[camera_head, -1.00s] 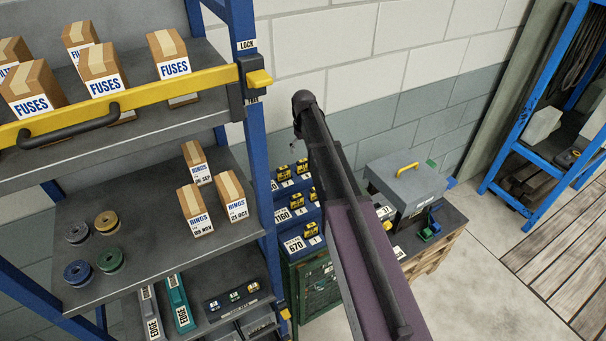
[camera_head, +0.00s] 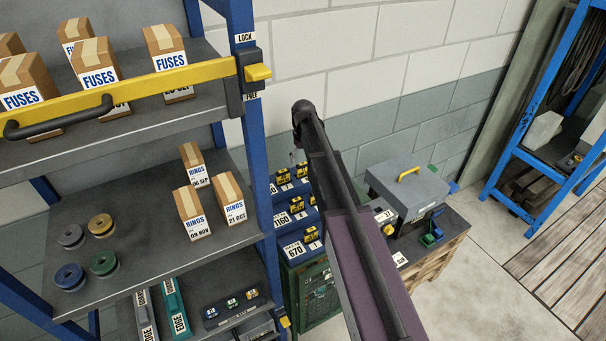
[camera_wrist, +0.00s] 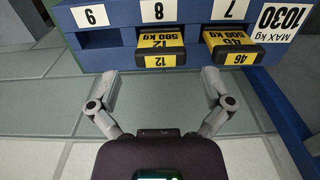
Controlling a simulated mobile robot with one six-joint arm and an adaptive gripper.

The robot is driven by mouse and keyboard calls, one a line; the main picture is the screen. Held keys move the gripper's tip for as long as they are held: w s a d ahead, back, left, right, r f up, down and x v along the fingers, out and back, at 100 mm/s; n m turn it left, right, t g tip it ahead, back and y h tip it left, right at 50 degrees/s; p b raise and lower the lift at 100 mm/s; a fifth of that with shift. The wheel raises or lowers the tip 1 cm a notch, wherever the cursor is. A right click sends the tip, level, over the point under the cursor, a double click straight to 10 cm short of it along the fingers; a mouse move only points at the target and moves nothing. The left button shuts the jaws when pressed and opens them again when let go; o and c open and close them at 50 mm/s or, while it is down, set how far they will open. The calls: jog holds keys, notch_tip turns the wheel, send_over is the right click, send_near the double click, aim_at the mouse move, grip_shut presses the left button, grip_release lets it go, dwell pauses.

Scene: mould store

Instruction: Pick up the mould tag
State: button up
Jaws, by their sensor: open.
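Two yellow-faced black tags stick out of slots in a blue rack in the wrist view: one marked 12, 580 kg (camera_wrist: 161,44) under number 8, one marked 46, 500 kg (camera_wrist: 232,45) under number 7. I cannot tell which is the mould tag meant. My gripper (camera_wrist: 160,76) is open and empty, its two fingers apart on either side of the 12 tag's front and a little short of it. In the head view my arm hides my gripper. Similar yellow tags (camera_head: 310,234) show there on stepped blue racks.
The slot under number 9 (camera_wrist: 97,39) looks empty. In the head view, a shelf unit (camera_head: 150,225) with boxes is left of my arm, and a bench with a grey case (camera_head: 408,190) is right.

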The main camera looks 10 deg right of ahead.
aim_at(303, 163)
jog(key=shift+w+f+b, duration=0.1)
jog(key=shift+f+b, duration=2.3)
jog(key=shift+f, duration=0.15)
jog(key=c, duration=1)
